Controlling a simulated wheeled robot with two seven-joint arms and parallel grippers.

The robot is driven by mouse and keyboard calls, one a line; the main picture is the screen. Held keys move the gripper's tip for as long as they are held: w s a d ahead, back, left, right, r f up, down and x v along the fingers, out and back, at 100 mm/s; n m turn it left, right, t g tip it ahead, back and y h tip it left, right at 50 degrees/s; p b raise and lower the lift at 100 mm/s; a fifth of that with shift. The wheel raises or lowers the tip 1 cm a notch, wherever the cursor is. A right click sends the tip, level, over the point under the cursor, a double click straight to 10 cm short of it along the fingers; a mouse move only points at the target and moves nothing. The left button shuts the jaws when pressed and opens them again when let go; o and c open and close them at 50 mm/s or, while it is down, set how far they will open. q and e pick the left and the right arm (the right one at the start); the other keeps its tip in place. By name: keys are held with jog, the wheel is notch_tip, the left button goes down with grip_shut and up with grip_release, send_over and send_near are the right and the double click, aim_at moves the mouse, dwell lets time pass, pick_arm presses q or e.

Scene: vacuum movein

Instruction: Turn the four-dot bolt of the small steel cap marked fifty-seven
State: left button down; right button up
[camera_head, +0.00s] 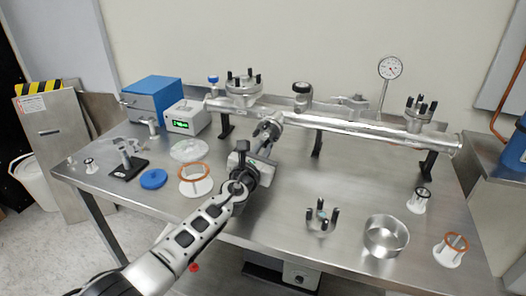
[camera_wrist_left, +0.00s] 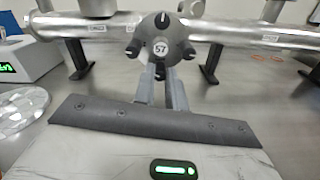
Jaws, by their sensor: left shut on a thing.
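The small steel cap (camera_wrist_left: 163,38) marked 57 sits on the near-facing port of the steel pipe, with dark bolts around its rim. In the head view the cap (camera_head: 267,130) is partly behind my gripper. My left gripper (camera_head: 262,147) comes from the near side and points at the cap. In the left wrist view its two fingers (camera_wrist_left: 162,72) are shut on the lowest dark bolt (camera_wrist_left: 160,70), just below the number. Other bolts stand at left, right and top of the cap. The dots on the bolts are too small to read. My right gripper is not in view.
The steel pipe (camera_head: 360,127) runs across the back of the table (camera_head: 300,178) on dark stands. A loose bolted cap (camera_head: 320,215), a steel bowl (camera_head: 386,237) and white spools stand at the right front. A white ring stand (camera_head: 195,184) and a blue disc (camera_head: 153,179) are left.

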pick_arm(q)
jog(key=shift+n, duration=0.7)
jog(key=c, duration=1.7)
grip_release()
